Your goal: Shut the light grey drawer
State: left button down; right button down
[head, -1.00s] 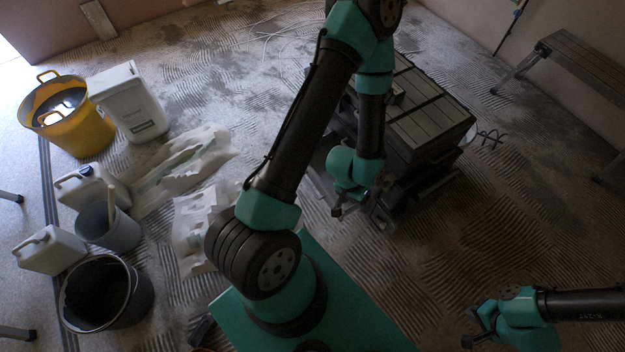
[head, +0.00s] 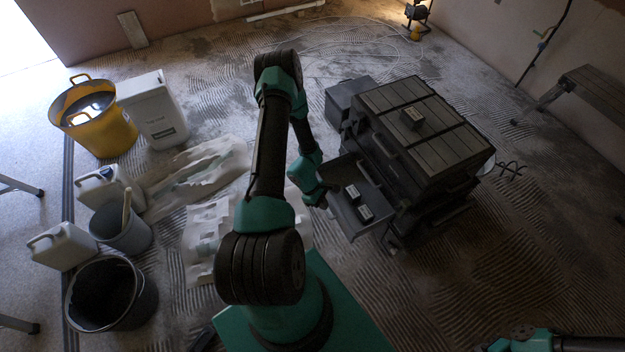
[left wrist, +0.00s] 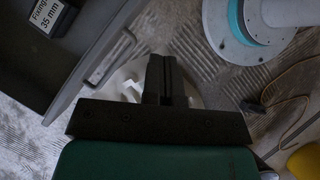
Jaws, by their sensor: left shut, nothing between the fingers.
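The light grey drawer (head: 345,218) stands pulled out of the dark tool chest (head: 395,165) in the head view, on the side toward my left arm. Small dark boxes with pale labels (head: 365,213) lie in it. The drawer's edge (left wrist: 100,55) also shows at upper left in the left wrist view, with a box labelled "Fixing 35 mm" (left wrist: 48,15) inside. My left gripper (head: 322,200) is just outside the drawer's outer end; its shut, empty fingers show in the wrist view (left wrist: 166,80). Contact is unclear.
A small dark block (head: 411,118) sits on the chest's slatted top. A yellow tub (head: 100,125), a white container (head: 155,110), jugs and buckets stand at left. Crumpled pale sheeting (head: 195,170) lies on the ridged floor. The floor right of the chest is mostly clear.

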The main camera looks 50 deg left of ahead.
pick_arm(q)
jog(key=s+a+f+n+t+y, duration=0.1)
jog(key=a+n, duration=0.4)
jog(key=a, duration=0.5)
jog(key=s+a+f+n+t+y, duration=0.1)
jog(key=a+f+n+t+y, duration=0.2)
jog(key=a, duration=0.7)
jog(key=f+n+t, duration=0.1)
jog(key=n+t, duration=0.1)
jog(key=n, duration=0.1)
jog(key=shift+s+f, duration=0.2)
jog(key=shift+f, duration=0.15)
jog(key=w+r+x, duration=0.2)
jog(key=x, duration=1)
jog(key=shift+w+f, duration=0.25)
jog(key=shift+w, duration=0.15)
jog(key=shift+w, duration=0.15)
